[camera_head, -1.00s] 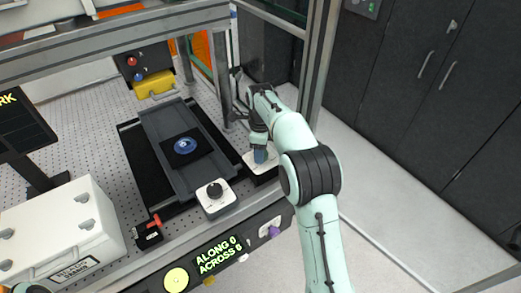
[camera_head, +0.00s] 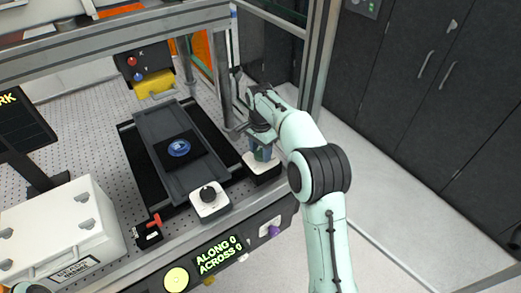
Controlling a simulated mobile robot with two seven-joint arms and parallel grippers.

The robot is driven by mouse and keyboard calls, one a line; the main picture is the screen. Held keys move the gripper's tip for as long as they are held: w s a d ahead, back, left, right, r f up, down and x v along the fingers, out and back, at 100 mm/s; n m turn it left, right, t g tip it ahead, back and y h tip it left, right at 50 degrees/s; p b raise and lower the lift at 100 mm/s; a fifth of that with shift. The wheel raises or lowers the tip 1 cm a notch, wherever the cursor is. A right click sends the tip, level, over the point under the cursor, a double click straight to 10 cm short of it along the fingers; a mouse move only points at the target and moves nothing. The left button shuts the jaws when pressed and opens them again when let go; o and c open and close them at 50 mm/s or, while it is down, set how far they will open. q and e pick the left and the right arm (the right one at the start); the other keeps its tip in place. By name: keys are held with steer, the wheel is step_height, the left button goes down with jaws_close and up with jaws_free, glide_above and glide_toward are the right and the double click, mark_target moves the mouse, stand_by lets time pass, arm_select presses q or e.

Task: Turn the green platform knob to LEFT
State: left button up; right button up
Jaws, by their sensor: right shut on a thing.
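My right gripper (camera_head: 262,150) reaches down to a white knob base (camera_head: 264,168) at the right of the grey sliding platform (camera_head: 160,124). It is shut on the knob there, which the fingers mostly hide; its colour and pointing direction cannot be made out. The platform carries a blue disc (camera_head: 179,148) on a black square. The display (camera_head: 219,254) on the front edge reads ALONG 0, ACROSS 0. My left gripper is not in view.
A black knob on a white base (camera_head: 209,202) stands at the platform's near end. A white case (camera_head: 60,225) is at the left. A frame post (camera_head: 318,60) rises close to my right arm. A yellow round button (camera_head: 176,279) and a purple knob (camera_head: 274,231) are in front.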

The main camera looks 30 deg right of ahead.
mark_target(261, 152)
steer(key=n, duration=0.5)
steer(key=shift+n, duration=0.3)
steer(key=n, duration=1)
steer(key=shift+d+n, duration=0.1)
steer(key=shift+n, duration=0.3)
steer(key=n, duration=0.5)
steer(key=shift+n, duration=0.4)
steer(key=o, duration=1)
steer(key=shift+o, duration=0.2)
step_height(261, 152, up, 14)
steer(key=shift+f, duration=0.25)
